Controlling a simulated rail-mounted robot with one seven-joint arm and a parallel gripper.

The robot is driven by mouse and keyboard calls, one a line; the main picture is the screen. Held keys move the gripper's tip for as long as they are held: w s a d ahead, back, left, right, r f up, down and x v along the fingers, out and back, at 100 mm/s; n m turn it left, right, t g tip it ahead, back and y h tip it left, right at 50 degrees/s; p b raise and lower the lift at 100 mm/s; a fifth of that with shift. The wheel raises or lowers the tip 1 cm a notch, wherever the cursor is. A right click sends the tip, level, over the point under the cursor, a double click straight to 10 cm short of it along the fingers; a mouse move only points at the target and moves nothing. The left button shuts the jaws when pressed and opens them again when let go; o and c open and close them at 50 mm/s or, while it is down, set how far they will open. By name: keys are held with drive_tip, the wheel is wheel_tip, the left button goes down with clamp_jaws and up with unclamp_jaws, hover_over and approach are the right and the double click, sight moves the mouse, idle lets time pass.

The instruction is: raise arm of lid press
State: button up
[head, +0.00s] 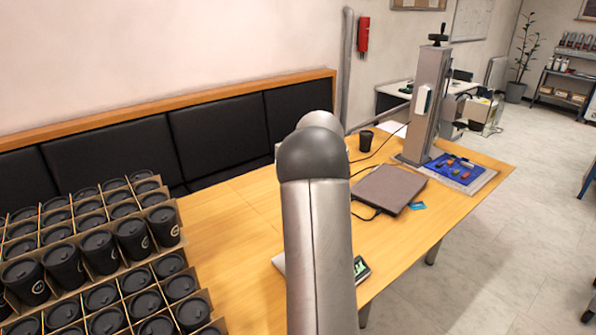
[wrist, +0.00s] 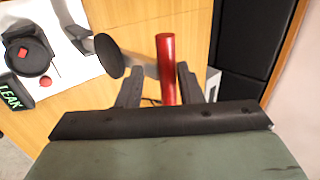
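The lid press arm shows in the wrist view as a red cylindrical handle (wrist: 167,62). Beside it is a dark round disc (wrist: 108,55) on a grey part, seemingly the pressing end. My gripper (wrist: 158,70) is open, with one finger on each side of the red handle. The handle looks nearer the right finger; I cannot tell whether it touches. A white base plate (wrist: 82,68) holds a black round piece (wrist: 28,57) with a red spot. In the head view my own arm hides the press and gripper; a white edge (head: 279,262) shows beside it.
A small device with green letters (wrist: 14,92) lies beside the plate; it also shows in the head view (head: 361,268). Crates of black cups (head: 100,255) stand left, a closed laptop (head: 390,187) and the laser marker column (head: 427,105) right. Black padded seating (head: 215,130) borders the table.

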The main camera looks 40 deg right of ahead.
drive_tip(key=shift+w+a+f, duration=0.15)
drive_tip(key=shift+w+f, duration=0.05)
drive_tip(key=shift+f, duration=0.2)
drive_tip(key=shift+r, duration=0.2)
drive_tip(key=shift+r, duration=0.15)
drive_tip(key=b+v, duration=0.3)
drive_tip(key=v, duration=1.4)
drive_tip(key=shift+s, duration=0.25)
